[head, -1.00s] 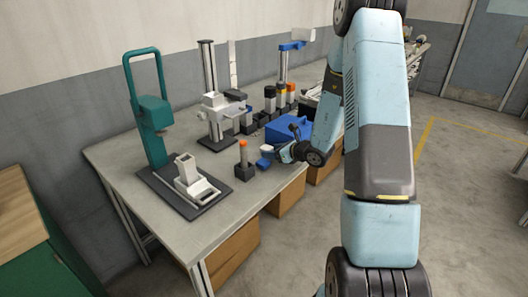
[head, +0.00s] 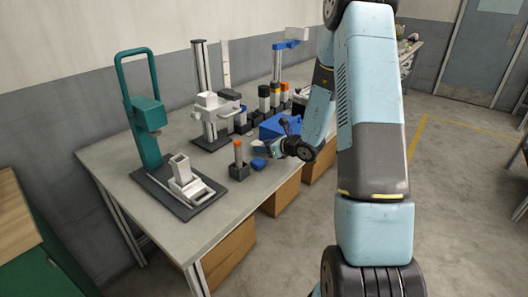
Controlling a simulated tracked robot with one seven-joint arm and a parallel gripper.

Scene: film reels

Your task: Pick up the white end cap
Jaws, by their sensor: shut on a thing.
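The white end cap (head: 259,144) is a small pale shape above a small blue holder (head: 258,163) near the right edge of the grey table. My gripper (head: 268,147) reaches in from the right at the cap and is shut on it. The fingers and the cap are very small in this view, so the exact grasp is hard to make out. The cap appears just clear of the blue holder.
An orange-topped cylinder in a dark block (head: 238,160) stands close left of the blue holder. A blue bin (head: 275,127) and several capped cylinders stand behind. A teal press (head: 148,120) and a white fixture (head: 187,185) are at left. The table front (head: 215,222) is clear.

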